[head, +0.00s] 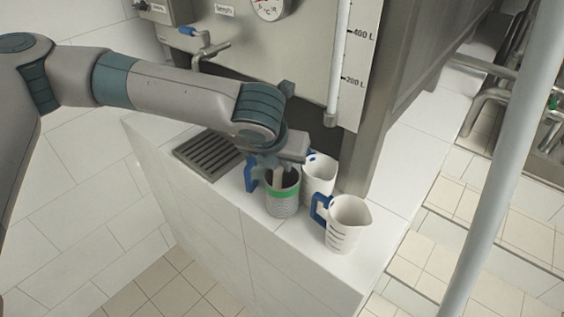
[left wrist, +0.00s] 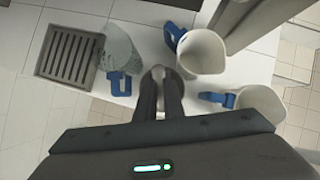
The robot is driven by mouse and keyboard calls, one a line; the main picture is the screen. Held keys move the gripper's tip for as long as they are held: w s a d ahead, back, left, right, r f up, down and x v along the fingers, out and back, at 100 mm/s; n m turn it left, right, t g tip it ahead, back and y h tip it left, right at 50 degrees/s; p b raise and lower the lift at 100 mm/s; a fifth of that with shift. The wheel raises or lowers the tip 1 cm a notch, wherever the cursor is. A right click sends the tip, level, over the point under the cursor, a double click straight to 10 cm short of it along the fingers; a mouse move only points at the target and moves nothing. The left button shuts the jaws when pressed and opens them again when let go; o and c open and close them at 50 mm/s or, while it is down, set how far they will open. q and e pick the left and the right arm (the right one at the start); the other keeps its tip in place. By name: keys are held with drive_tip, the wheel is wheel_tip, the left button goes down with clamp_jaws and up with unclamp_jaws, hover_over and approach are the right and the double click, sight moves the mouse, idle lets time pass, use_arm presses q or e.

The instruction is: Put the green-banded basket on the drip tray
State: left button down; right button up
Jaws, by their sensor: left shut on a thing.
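The green-banded basket (head: 283,208) is a grey mesh cylinder with a green band near its top. It is upright at the front of the white worktop, right of the drip tray. My left gripper (head: 279,168) is above it, shut on it at the rim. I cannot tell whether its base touches the worktop. In the left wrist view my fingers (left wrist: 160,85) show close together, and the basket's band is hidden there. The drip tray (head: 200,157) is a dark slotted grate set at the worktop's left; it also shows in the left wrist view (left wrist: 68,55). Its slots look bare.
Two white jugs with blue handles stand right of the basket: one behind (head: 320,172), one in front (head: 348,226). A tap (head: 207,50) hangs behind the tray. The worktop's front edge is close.

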use_arm(q)
drive_tip(key=shift+f, duration=0.3)
use_arm(e)
drive_tip(key=shift+s+d, duration=0.15)
drive_tip(key=shift+s, duration=0.4)
drive_tip(key=shift+w, duration=0.2)
use_arm(q)
drive_tip(key=c, duration=1.9)
unclamp_jaws()
drive_tip(key=shift+f, duration=0.1)
drive_tip(key=shift+o, duration=0.2)
use_arm(e)
drive_tip(key=shift+w, duration=0.2)
